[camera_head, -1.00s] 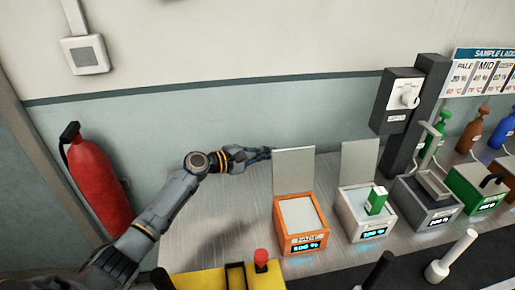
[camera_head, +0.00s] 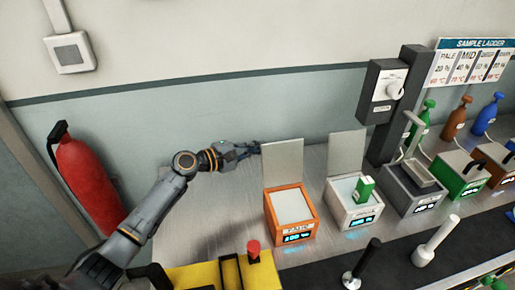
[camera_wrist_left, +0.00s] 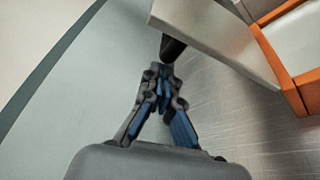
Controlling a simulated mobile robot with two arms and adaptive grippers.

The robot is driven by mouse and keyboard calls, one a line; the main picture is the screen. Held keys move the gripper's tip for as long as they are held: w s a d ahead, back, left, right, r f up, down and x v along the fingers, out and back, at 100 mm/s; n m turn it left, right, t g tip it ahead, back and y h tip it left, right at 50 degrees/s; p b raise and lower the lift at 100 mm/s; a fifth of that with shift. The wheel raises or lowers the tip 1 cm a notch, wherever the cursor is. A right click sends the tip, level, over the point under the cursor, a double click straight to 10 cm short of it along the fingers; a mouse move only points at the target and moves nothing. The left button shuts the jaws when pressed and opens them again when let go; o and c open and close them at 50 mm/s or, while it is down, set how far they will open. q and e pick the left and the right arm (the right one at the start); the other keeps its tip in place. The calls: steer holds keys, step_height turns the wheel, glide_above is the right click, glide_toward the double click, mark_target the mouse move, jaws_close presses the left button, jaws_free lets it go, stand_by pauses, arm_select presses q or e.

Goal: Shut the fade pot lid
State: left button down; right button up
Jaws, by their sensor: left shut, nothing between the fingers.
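The fade pot (camera_head: 291,231) is an orange box with a pale top and a lit display, on the metal counter. Its lid (camera_head: 283,166) is a grey panel standing upright at the back of the box, so the pot is open. My left gripper (camera_head: 255,148) is shut and empty, its tips at the lid's left edge. In the left wrist view, the gripper (camera_wrist_left: 172,48) has its dark tips against or just behind the edge of the lid (camera_wrist_left: 215,32); I cannot tell whether they touch. The orange pot (camera_wrist_left: 281,66) shows at right. My right gripper is not in view.
A white pot (camera_head: 343,217) with an upright lid and a green carton (camera_head: 364,189) stands to the right. Beyond are a grey unit (camera_head: 409,198) and a green box (camera_head: 461,179). A red extinguisher (camera_head: 88,182) stands at left. The counter left of the orange pot is clear.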

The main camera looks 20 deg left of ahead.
mark_target(274, 149)
arm_select(q)
steer(key=s+d+r, duration=0.1)
steer(key=s+d+r+m+p, duration=0.1)
steer(key=s, duration=0.1)
steer(key=s+d+r+m, duration=0.1)
steer(key=s, duration=0.1)
steer(key=shift+s+d+r+t, duration=0.25)
steer(key=shift+d+t, duration=0.15)
steer(key=shift+s+d+f+p, duration=0.25)
steer(key=shift+s+d+f, duration=0.15)
steer(key=shift+s+d, duration=0.6)
steer(key=shift+s+d+f+p, duration=0.2)
steer(key=shift+s+d+f, duration=0.35)
steer(key=shift+s, duration=0.9)
steer(key=shift+s+d+f+p, duration=0.3)
steer(key=shift+s+d, duration=0.6)
steer(key=shift+s, duration=0.3)
